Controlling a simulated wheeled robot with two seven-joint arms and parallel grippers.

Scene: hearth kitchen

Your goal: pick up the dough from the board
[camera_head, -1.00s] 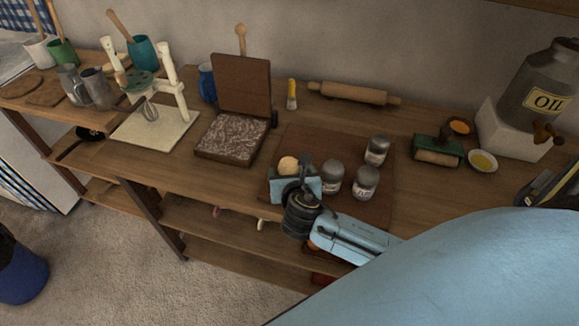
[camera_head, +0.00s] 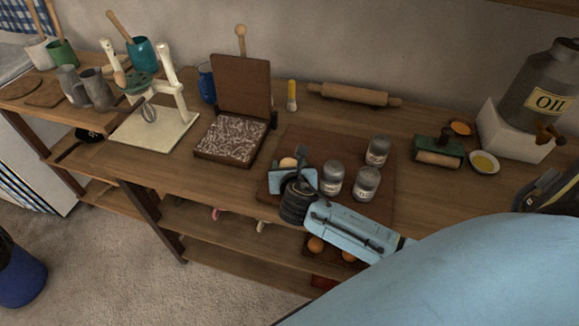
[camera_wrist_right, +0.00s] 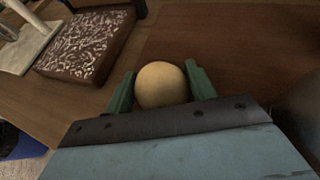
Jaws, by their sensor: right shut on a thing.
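The dough is a small pale tan ball (camera_head: 288,162), mostly hidden behind my right gripper in the head view. In the right wrist view the dough (camera_wrist_right: 161,84) sits between the two green fingers. My right gripper (camera_head: 289,167) is shut on it; it also shows in the right wrist view (camera_wrist_right: 160,88). The brown board (camera_head: 300,140) lies on the wooden counter under and behind the gripper. I cannot tell whether the dough touches the board. My left gripper is not in view.
Several grey lidded jars (camera_head: 332,178) stand on the board just right of the gripper. An open brown box (camera_head: 230,138) is to the left, and a white-based press (camera_head: 155,128) is beyond it. A rolling pin (camera_head: 352,94) lies at the back. A green roller (camera_head: 438,150) is at right.

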